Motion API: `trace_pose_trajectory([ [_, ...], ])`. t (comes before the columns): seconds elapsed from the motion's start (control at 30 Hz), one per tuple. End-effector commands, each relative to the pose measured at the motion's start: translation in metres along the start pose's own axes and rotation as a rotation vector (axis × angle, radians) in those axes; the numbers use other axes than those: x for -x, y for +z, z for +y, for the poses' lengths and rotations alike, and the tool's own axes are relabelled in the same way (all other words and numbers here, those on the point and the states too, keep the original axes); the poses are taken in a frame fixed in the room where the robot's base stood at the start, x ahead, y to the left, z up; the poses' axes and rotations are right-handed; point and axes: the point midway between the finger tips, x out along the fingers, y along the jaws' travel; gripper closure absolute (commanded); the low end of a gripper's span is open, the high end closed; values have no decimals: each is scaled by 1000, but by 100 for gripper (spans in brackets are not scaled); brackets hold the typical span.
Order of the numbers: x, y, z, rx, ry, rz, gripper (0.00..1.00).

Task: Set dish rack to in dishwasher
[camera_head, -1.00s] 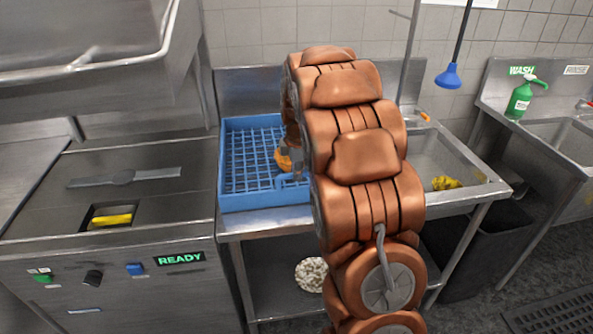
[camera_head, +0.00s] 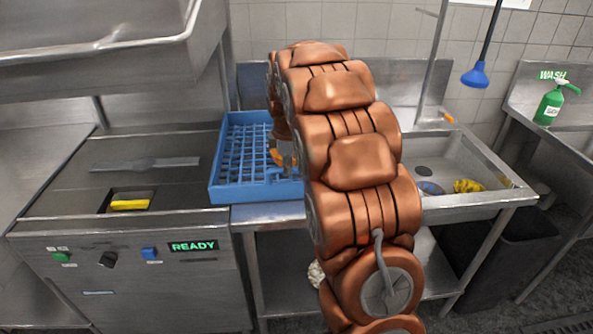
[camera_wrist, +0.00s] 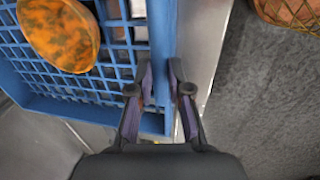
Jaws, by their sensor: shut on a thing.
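The blue dish rack (camera_head: 228,190) is a grid-bottomed tray on the metal counter left of the sink. Its front left corner overlaps the right edge of the dishwasher (camera_head: 60,190), which has a READY display and a raised metal hood (camera_head: 100,45). In the wrist view my gripper (camera_wrist: 161,78) has one finger on each side of the rack's wall (camera_wrist: 162,40) and is shut on it. An orange-and-green mottled item (camera_wrist: 60,32) lies in the rack. In the head view my arm hides the rack's right part and most of my gripper.
A sink (camera_head: 440,165) with a yellow item (camera_head: 468,186) stands to the right. A blue plunger (camera_head: 475,76) hangs above it. A yellow item (camera_head: 130,204) sits in the dishwasher top's recess. A lower shelf (camera_head: 285,270) is under the counter.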

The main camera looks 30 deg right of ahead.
Motion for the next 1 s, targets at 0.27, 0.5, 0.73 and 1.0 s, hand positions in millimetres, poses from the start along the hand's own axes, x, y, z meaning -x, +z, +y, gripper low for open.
trace_pose_trajectory([
  [0.27, -2, -63, 1, 2, 5, 1, 100],
  [0.5, 0, -97, 0, -1, 2, 0, 100],
  [0.73, 1, -109, 1, -3, 2, 1, 100],
  [1.0, 1, -110, 1, -4, 2, 1, 100],
])
